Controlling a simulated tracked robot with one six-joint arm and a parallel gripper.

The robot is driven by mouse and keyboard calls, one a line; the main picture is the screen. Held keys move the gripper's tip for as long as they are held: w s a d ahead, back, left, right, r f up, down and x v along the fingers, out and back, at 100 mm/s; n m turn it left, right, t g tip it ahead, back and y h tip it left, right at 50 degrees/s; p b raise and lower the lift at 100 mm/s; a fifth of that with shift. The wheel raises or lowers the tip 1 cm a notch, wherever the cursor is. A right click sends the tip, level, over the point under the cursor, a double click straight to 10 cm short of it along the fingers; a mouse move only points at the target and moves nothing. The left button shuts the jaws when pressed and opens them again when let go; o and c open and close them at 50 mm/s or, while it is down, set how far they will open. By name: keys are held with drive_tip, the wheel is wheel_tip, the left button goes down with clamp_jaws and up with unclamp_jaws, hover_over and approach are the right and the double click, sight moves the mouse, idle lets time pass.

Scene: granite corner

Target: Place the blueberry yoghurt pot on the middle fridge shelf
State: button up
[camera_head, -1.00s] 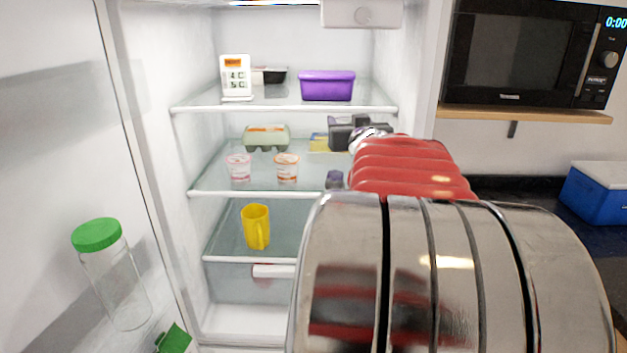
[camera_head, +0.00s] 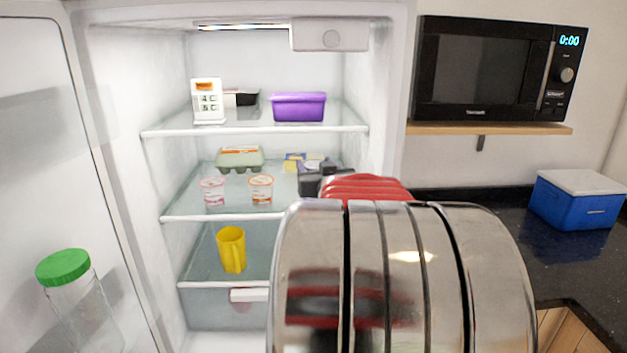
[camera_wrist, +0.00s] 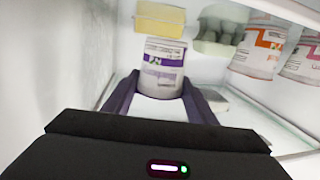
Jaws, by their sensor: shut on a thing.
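The blueberry yoghurt pot (camera_wrist: 163,65), white with a purple label, stands roughly upright between my gripper's dark fingers in the wrist view. My gripper (camera_wrist: 160,88) is shut on it. In the head view my gripper (camera_head: 311,184) shows partly at the right of the middle fridge shelf (camera_head: 236,210), and my arm hides the pot. The glass middle shelf also shows in the wrist view (camera_wrist: 262,118). I cannot tell whether the pot's base touches the glass.
Two other pots (camera_head: 213,191) (camera_head: 261,189) stand on the middle shelf, left of my gripper. An egg carton (camera_head: 240,159) and a yellow pack (camera_head: 293,163) are behind. A purple tub (camera_head: 298,107) is above, a yellow mug (camera_head: 231,250) below. The fridge's side wall is close.

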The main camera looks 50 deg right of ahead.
drive_tip(key=shift+f, duration=1.85)
drive_tip(key=o, duration=1.1)
drive_tip(key=shift+f, duration=0.1)
drive_tip(key=shift+o, duration=0.2)
drive_tip(key=v, duration=1.2)
